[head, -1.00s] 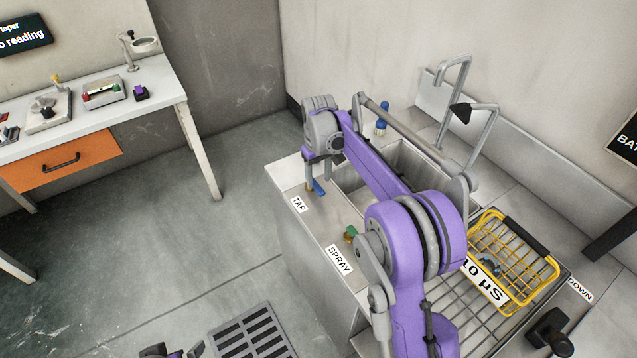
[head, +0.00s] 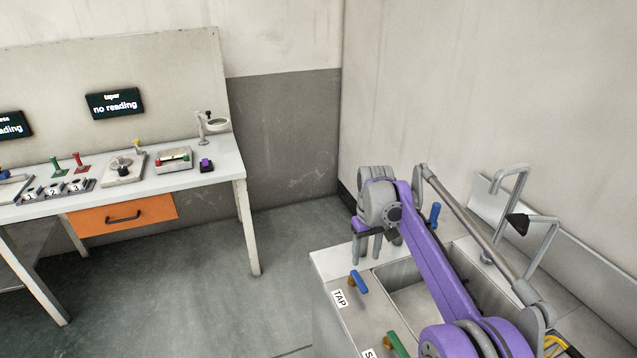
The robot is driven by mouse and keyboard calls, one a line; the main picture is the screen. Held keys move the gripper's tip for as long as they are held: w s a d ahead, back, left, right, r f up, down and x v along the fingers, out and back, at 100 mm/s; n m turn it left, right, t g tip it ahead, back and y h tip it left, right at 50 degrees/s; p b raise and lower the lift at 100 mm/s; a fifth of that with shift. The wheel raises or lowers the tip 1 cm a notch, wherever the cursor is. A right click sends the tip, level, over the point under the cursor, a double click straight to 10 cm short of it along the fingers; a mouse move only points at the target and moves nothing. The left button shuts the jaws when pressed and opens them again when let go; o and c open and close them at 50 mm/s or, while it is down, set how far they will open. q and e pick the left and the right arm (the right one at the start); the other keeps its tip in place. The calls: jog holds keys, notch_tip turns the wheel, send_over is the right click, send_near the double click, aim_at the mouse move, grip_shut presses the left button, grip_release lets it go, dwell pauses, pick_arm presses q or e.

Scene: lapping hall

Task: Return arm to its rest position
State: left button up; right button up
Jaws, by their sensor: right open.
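My right arm (head: 432,255), purple and grey, reaches from the bottom right out over the sink unit. Its gripper (head: 367,250) hangs fingers down over the left part of the sink unit, open, with nothing seen between the fingers. The blue tap lever (head: 358,282) stands just below the gripper in the picture, beside the TAP label (head: 339,298); a gap shows between them. My left gripper is out of view.
The sink basin (head: 402,290) lies under my right arm. A green lever (head: 397,344) is at the bottom edge. Bent grey pipes (head: 524,215) rise at the right, near the wall. A blue-topped item (head: 435,212) stands behind the arm. A workbench (head: 222,172) is at left; floor between is clear.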

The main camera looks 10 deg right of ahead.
jog(key=s+a+r+t+p, duration=0.1)
jog(key=s+a+r, duration=0.1)
jog(key=s, duration=0.5)
jog(key=s+a+r+t, duration=0.1)
jog(key=s+a+r, duration=0.15)
jog(key=s, duration=0.45)
jog(key=s+a+f+t, duration=0.1)
jog(key=s+f, duration=0.3)
jog(key=s, duration=0.4)
jog(key=s+a+f+m+t, duration=0.1)
jog(key=s+f, duration=0.3)
jog(key=s, duration=0.5)
jog(key=shift+a+f+m+t+p, duration=0.3)
jog(key=shift+a+f+t+p, duration=0.15)
jog(key=shift+t, duration=0.25)
